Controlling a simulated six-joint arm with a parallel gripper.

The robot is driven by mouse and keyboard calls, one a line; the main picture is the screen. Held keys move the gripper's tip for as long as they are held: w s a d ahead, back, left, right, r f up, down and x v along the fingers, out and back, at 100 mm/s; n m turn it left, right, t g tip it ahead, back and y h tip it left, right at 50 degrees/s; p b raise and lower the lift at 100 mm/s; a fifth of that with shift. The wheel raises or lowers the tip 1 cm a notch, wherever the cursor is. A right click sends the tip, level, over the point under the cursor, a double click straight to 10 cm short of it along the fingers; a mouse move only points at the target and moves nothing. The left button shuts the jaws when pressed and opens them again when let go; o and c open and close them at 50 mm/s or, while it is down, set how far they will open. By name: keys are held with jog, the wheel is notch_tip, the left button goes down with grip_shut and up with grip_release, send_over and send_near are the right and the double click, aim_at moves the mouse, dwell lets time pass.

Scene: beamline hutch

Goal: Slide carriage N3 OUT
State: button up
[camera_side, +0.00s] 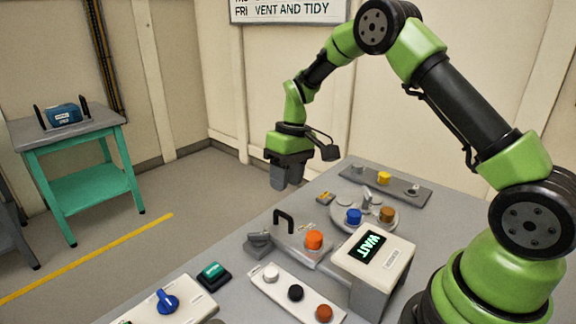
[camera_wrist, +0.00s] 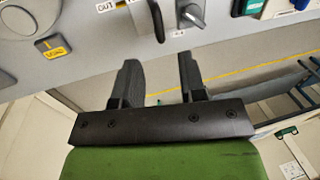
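No N3 mark is readable in either view, so I cannot tell for certain which part is the carriage. A grey plate in the side view bears a black arched handle (camera_side: 284,217) and an orange knob (camera_side: 314,239). In the wrist view, a white label reading OUT (camera_wrist: 104,5) shows at the top edge, beside a dark bar (camera_wrist: 150,18) that may be part of the handle. My gripper (camera_side: 286,184) hangs above the bench's far left edge, apart from everything. Its two fingers (camera_wrist: 159,70) are spread in the wrist view with nothing between them.
A round turntable (camera_side: 376,222) holds blue and brown knobs. A rail with a yellow knob (camera_side: 384,178) lies behind. A button panel (camera_side: 297,294) and a blue rotary switch (camera_side: 167,301) are in front.

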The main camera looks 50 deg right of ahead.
jog(key=r, duration=0.3)
jog(key=shift+d+r, duration=0.15)
jog(key=shift+d, duration=0.15)
jog(key=s+a+r+m+t, duration=0.2)
jog(key=s+a+r+t, duration=0.25)
jog(key=s+r, duration=0.75)
jog(key=s+a+r+m+t, duration=0.2)
jog(key=s+a+r, duration=0.1)
jog(key=s, duration=0.7)
jog(key=shift+s+r+t, duration=0.15)
jog(key=shift+s+t, duration=0.2)
jog(key=shift+s, duration=0.05)
